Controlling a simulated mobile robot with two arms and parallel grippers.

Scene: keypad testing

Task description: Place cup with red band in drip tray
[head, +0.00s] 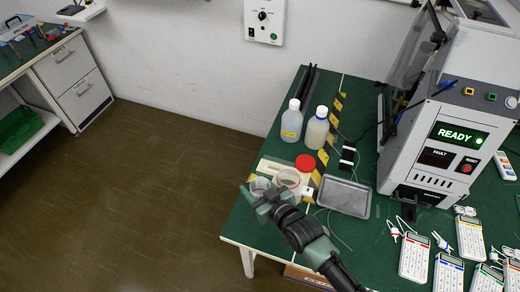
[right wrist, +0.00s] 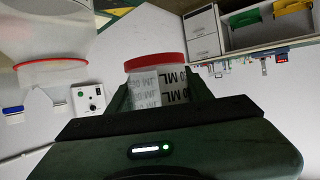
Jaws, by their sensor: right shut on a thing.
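My right gripper (head: 262,190) is over the left part of the green table and is shut on a clear cup. In the right wrist view, this cup (right wrist: 145,85) has a red band (right wrist: 155,61) and dark ML marks, and sits between the fingers (right wrist: 160,95). A second clear container (head: 287,179) with a reddish rim stands close beside the gripper; a large clear container with a red rim also fills the upper left of the right wrist view (right wrist: 50,64). The grey metal drip tray (head: 345,197) lies to the right, apart from the gripper. My left gripper is not in view.
A red-lidded container (head: 305,163) stands just behind the gripper. The testing machine (head: 440,140) and several keypads (head: 415,258) occupy the right side.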

